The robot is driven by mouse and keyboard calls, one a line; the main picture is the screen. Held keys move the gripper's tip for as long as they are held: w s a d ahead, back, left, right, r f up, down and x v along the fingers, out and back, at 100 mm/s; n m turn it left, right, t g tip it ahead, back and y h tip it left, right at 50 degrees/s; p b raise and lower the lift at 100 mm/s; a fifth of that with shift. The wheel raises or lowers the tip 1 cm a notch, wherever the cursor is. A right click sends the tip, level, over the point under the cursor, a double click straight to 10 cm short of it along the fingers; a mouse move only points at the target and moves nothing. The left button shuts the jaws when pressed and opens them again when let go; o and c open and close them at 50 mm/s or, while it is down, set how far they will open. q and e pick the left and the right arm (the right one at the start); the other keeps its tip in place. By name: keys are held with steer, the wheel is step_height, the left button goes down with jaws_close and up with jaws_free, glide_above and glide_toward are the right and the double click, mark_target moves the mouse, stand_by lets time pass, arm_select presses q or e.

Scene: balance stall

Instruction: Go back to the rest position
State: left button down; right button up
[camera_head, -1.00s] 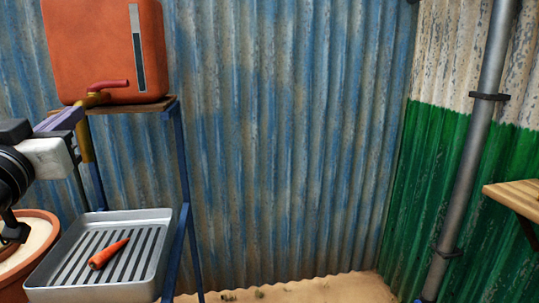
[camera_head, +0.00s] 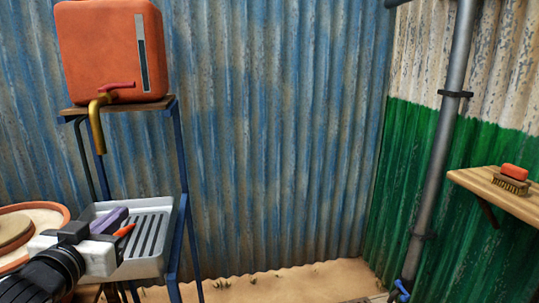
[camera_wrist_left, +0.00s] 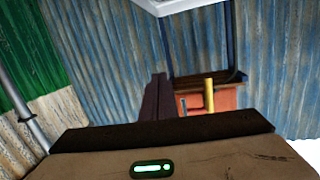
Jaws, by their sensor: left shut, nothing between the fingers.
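My left gripper (camera_head: 118,222) comes in from the lower left in the head view. Its purple fingers are shut and empty, in front of the grey metal tray (camera_head: 160,262) in the picture. An orange carrot (camera_head: 125,230) lies in the tray, partly hidden behind the gripper. In the left wrist view the shut fingers (camera_wrist_left: 155,100) show left of the orange water tank (camera_wrist_left: 225,98). My right gripper is not in view.
The orange tank (camera_head: 105,50) with a brass tap (camera_head: 98,120) stands on a blue-legged stand. A clay pot (camera_head: 55,212) is at the left. A wooden shelf (camera_head: 480,180) with a brush (camera_head: 510,185) and red soap (camera_head: 514,170) is at the right. Sandy floor (camera_head: 270,285) between is clear.

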arm_select(q)
steer(key=s+d+f+g+h+p, duration=0.1)
steer(key=s+d+f+g, duration=0.15)
steer(key=f, duration=0.55)
steer(key=s+d+f+m+g+p, duration=0.1)
steer(key=s+d+f, duration=0.1)
steer(key=s+f, duration=0.35)
steer(key=s+d+f+g+h, duration=0.1)
steer(key=s+d+f, duration=0.15)
steer(key=f, duration=0.75)
steer(key=s+d+f+g+p, duration=0.1)
steer(key=s+d+f, duration=0.2)
steer(key=s+f, duration=0.4)
steer(key=s+d+f+g+p, duration=0.1)
steer(key=s+d+f, duration=0.3)
steer(key=s, duration=0.6)
step_height(320, 180, down, 3)
steer(key=shift+s+d+r+m+g+h, duration=0.1)
steer(key=shift+s+d+m+g+h, duration=0.25)
steer(key=shift+g, duration=0.4)
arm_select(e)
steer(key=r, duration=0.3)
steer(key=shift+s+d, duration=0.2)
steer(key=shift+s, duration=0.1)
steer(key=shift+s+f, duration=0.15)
